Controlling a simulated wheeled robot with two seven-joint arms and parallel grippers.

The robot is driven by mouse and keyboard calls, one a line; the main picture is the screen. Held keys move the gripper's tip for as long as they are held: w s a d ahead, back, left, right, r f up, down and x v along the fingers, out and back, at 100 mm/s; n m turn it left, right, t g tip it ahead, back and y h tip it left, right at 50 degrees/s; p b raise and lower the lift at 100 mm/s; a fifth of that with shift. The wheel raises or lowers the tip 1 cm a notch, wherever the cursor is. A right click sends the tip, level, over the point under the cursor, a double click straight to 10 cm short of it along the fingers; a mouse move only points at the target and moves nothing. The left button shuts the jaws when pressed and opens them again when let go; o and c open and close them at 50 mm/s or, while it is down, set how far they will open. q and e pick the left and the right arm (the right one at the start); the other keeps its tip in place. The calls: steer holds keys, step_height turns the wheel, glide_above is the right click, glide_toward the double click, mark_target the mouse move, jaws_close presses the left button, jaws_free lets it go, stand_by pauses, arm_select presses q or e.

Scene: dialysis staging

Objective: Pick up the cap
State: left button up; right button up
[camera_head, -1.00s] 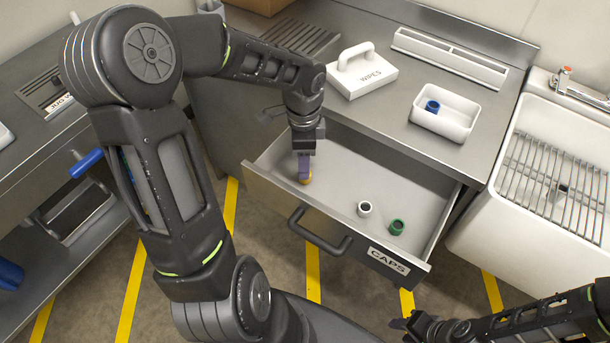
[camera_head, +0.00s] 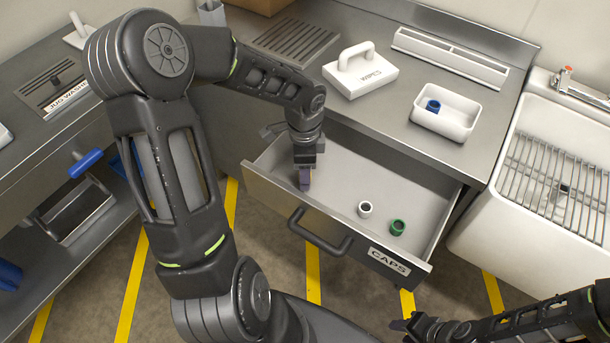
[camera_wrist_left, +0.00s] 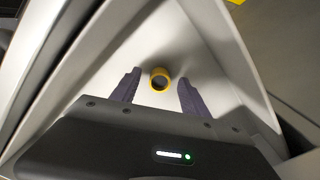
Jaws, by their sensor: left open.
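A yellow cap (camera_wrist_left: 160,80) lies in the corner of the open drawer, seen in the left wrist view. My left gripper (camera_wrist_left: 158,92) is open, with one purple finger on each side of the cap and a gap to each. In the head view my left gripper (camera_head: 305,184) points down into the drawer's left end and hides the yellow cap. A white cap (camera_head: 365,209) and a green cap (camera_head: 398,227) stand in the same drawer, to the right. My right gripper (camera_head: 404,326) is at the bottom right, outside the drawer; its jaw opening is unclear.
The pulled-out drawer (camera_head: 262,186) has walls around the left gripper and a CAPS label on its front. A sink (camera_head: 520,215) is at right.

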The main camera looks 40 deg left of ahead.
arm_select(q)
steer(key=shift+c, duration=0.4)
jaws_close()
steer(key=shift+r, duration=0.1)
step_height(320, 180, up, 10)
steer(key=p, duration=0.1)
stand_by(0.5)
stand_by(0.5)
